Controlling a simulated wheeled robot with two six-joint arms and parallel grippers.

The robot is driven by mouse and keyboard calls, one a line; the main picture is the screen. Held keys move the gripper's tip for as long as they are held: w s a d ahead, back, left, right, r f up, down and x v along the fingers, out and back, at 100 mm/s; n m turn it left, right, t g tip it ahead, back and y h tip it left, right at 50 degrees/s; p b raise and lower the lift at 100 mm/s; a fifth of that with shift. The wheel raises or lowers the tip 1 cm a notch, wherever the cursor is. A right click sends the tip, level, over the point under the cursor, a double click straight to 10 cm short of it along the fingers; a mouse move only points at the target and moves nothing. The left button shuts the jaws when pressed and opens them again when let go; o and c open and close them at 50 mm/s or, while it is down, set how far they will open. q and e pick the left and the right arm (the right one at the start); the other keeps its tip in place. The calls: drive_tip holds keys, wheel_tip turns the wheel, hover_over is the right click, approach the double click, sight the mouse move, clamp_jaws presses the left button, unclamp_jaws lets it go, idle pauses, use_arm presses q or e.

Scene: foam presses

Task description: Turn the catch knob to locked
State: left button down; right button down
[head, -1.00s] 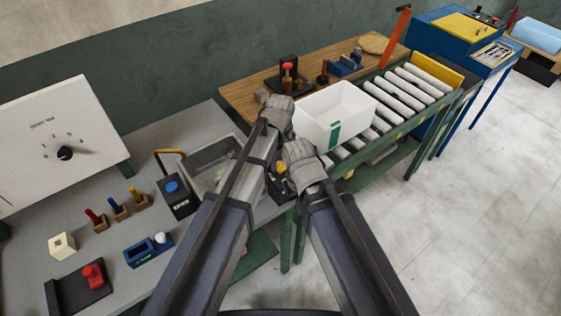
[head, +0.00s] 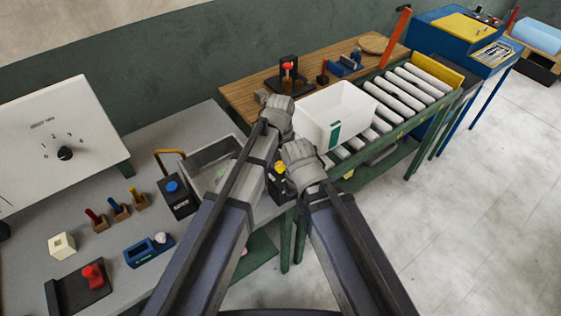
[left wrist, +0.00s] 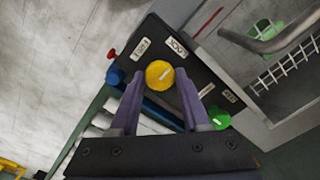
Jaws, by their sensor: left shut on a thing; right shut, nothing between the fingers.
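In the left wrist view, a round yellow knob (left wrist: 159,75) with a white mark sits on a dark panel (left wrist: 200,76). The mark slants to the upper right. Small white labels lie above the knob, too small to read surely. My left gripper (left wrist: 160,90) has its two fingers on either side of the knob and is shut on it. In the head view the yellow knob (head: 280,167) shows between my arms, and the left fingers are mostly hidden. My right arm's grey end (head: 300,166) is just right of the knob; its fingers are hidden.
A red knob (left wrist: 112,53), a blue knob (left wrist: 115,76) and a green knob (left wrist: 219,118) surround the panel. A grey basin (head: 200,160) is left of my arms. A white bin (head: 340,112) stands on the roller conveyor behind.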

sight(280, 164)
idle(0.5)
use_arm(q)
drive_tip(key=shift+c, duration=1.9)
unclamp_jaws()
wheel_tip(280, 164, up, 8)
drive_tip(key=p, duration=0.8)
drive_tip(key=shift+f, duration=0.1)
